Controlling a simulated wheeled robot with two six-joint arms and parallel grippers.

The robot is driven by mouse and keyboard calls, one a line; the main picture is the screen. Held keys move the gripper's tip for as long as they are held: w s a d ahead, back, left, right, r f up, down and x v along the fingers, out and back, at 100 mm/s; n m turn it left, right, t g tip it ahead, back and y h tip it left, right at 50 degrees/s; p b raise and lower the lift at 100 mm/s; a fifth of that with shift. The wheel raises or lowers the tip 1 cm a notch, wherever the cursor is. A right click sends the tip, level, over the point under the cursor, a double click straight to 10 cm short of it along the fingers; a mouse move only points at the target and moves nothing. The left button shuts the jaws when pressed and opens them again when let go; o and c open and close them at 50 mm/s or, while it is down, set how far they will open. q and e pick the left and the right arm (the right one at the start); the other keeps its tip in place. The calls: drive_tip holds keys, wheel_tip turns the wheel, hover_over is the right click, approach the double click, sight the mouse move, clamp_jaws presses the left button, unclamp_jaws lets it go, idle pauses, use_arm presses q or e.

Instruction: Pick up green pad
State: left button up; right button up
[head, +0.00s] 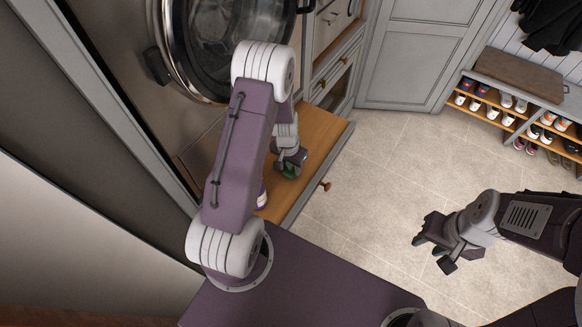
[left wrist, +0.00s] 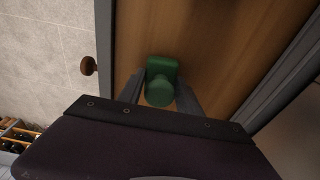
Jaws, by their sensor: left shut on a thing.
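The green pad (left wrist: 162,82) has a round knob on top and is between the fingers of my left gripper (left wrist: 158,92) in the left wrist view. My left gripper (head: 291,163) is shut on it, over the wooden bench board. In the head view only a small part of the green pad (head: 290,173) shows under the gripper; I cannot tell whether it touches the board. My right gripper (head: 434,249) is open and empty above the tiled floor.
The wooden board (head: 325,134) is a pulled-out drawer top with a round knob (head: 325,185) on its front. A white and purple item (head: 262,195) stands partly hidden behind my left arm. A washing machine (head: 215,45) stands behind. A shoe rack (head: 510,105) is at the far right.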

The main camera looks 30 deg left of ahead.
use_arm(q)
wheel_tip(320, 180, up, 3)
drive_tip(key=shift+w+r, duration=0.1)
drive_tip(key=shift+r, duration=0.05)
drive_tip(key=w+d+r, duration=0.2)
drive_tip(key=d+r, duration=0.5)
drive_tip(key=d, duration=0.4)
drive_tip(key=shift+w+d+p, duration=0.2)
drive_tip(key=shift+w+p, duration=0.1)
drive_tip(key=shift+p, duration=0.1)
